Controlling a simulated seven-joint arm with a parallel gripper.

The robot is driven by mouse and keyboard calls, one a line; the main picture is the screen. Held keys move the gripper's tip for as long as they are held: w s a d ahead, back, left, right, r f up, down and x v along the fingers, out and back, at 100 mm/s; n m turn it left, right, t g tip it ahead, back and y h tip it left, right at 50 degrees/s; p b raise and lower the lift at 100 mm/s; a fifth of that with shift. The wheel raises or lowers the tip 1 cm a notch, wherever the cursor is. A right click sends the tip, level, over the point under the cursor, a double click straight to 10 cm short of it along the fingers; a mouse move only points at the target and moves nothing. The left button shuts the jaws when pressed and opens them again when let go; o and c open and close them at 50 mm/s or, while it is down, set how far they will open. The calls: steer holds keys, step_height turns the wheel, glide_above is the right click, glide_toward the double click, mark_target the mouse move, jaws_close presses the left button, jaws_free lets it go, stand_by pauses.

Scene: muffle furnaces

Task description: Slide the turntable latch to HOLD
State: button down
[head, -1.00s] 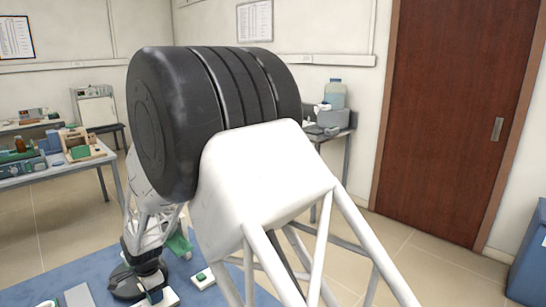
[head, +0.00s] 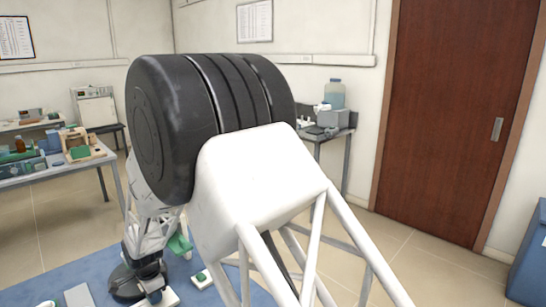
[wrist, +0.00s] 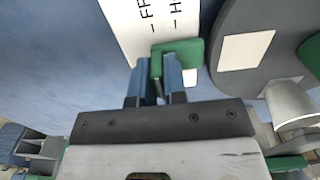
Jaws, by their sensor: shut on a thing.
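In the wrist view, my gripper (wrist: 157,72) has its two blue fingers closed around the narrow stem of a green latch (wrist: 182,52). The latch's wider green part extends to the right of the fingers. It lies beside a white label plate (wrist: 146,22) with black marks and partly cut-off lettering; an "H" line is nearest the latch. The dark grey turntable (wrist: 228,84) is to the right, with a pale square on it. In the head view, the turntable (head: 122,286) shows low at the left, and my arm hides much of the area around the gripper.
A blue mat (head: 75,272) covers the work surface. A white plate with a green part (head: 202,278) sits right of the turntable. In the wrist view, a pale cup-like thing (wrist: 290,105) stands by the turntable. A side bench (head: 60,172) holding equipment is at left.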

steer(key=shift+f, duration=0.5)
steer(key=shift+w+a+f, duration=0.1)
steer(key=shift+w+a, duration=0.35)
steer(key=c, duration=1.5)
jaws_free()
steer(key=shift+o, duration=0.7)
steer(key=shift+w+a+r, duration=0.1)
steer(key=shift+r, duration=0.95)
steer(key=shift+w+a+r, duration=0.1)
steer(key=shift+r, duration=2.8)
